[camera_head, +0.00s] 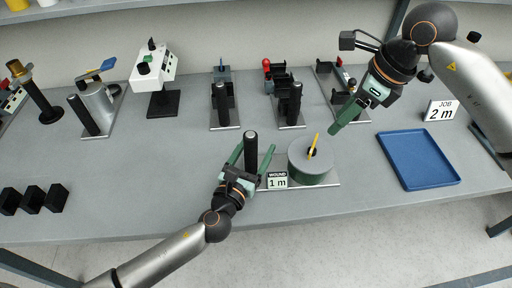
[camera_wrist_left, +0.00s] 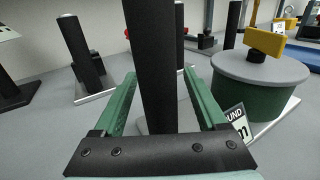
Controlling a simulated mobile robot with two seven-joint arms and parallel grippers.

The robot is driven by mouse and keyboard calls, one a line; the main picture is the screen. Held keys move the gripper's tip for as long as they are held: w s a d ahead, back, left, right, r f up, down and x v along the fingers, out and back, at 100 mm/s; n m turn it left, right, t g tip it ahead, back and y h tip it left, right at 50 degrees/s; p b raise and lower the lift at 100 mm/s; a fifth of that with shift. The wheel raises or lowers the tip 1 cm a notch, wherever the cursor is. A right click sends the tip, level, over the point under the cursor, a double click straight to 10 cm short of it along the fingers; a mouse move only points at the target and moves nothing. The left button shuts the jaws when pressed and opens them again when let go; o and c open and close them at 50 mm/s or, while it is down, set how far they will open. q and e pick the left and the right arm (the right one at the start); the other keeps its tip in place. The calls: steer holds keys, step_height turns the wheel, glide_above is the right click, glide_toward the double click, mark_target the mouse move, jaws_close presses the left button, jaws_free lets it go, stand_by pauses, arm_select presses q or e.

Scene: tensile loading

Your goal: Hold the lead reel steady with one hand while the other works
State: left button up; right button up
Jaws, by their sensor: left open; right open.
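The reel (camera_head: 312,168), likely the lead reel, is a round drum with a grey top, green side and yellow crank (camera_head: 314,144). It stands on a light base plate (camera_head: 327,181); it also shows at right in the left wrist view (camera_wrist_left: 258,85). A black upright post (camera_head: 250,150) stands left of the drum. My left gripper (camera_head: 251,155) is open, its green fingers on either side of the post; the post also shows between them in the left wrist view (camera_wrist_left: 155,75). Contact cannot be told. My right gripper (camera_head: 336,128) is open and empty, above and right of the drum.
A "WOUND 1 m" sign (camera_head: 277,180) stands before the drum. A blue tray (camera_head: 418,160) and "JOB 2 m" sign (camera_head: 441,110) are at right. Black blocks (camera_head: 32,199) lie at left. Several fixtures line the back, including a white box on a stand (camera_head: 153,66).

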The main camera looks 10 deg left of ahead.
arm_select(q)
steer(key=shift+w, duration=0.1)
steer(key=shift+c, duration=0.2)
jaws_close()
stand_by(0.5)
stand_by(0.7)
